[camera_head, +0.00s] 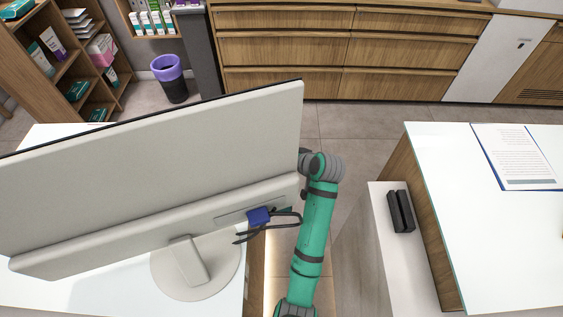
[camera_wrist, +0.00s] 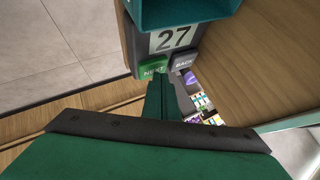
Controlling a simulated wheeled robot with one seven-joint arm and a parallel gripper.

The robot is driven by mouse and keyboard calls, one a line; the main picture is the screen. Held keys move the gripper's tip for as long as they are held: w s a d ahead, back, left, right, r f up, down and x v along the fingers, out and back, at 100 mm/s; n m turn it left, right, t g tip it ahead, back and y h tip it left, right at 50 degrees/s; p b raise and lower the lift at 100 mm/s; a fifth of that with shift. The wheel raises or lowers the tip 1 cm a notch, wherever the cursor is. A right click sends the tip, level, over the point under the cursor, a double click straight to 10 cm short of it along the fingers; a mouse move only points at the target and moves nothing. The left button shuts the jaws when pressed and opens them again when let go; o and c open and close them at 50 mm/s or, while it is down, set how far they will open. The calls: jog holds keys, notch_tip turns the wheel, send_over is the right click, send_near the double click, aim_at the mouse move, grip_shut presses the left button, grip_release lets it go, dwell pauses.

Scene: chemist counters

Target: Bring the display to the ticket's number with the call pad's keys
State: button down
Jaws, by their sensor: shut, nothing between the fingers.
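The call pad's display (camera_wrist: 174,37) reads 27 in dark digits on a pale panel, in the wrist view. Below it sit a green NEXT key (camera_wrist: 152,69) and, to its right, a grey BACK key (camera_wrist: 184,62). My gripper (camera_wrist: 160,84) is shut and empty. Its fingertips are at the lower edge of the NEXT key in the picture, left of the BACK key; I cannot tell whether they touch. In the head view the pad and my gripper are hidden. I cannot make out a ticket in either view.
A teal open box (camera_wrist: 185,12) is above the display. Small colourful packs (camera_wrist: 201,102) lie beyond my fingers, beside a wooden panel (camera_wrist: 265,60). In the head view a large monitor (camera_head: 160,150) stands left of my arm; a white counter (camera_head: 480,235) is on the right.

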jog(key=shift+r, duration=0.1)
dwell(0.5)
jog(key=shift+r, duration=0.7)
jog(key=shift+r, duration=0.1)
jog(key=shift+r, duration=2.4)
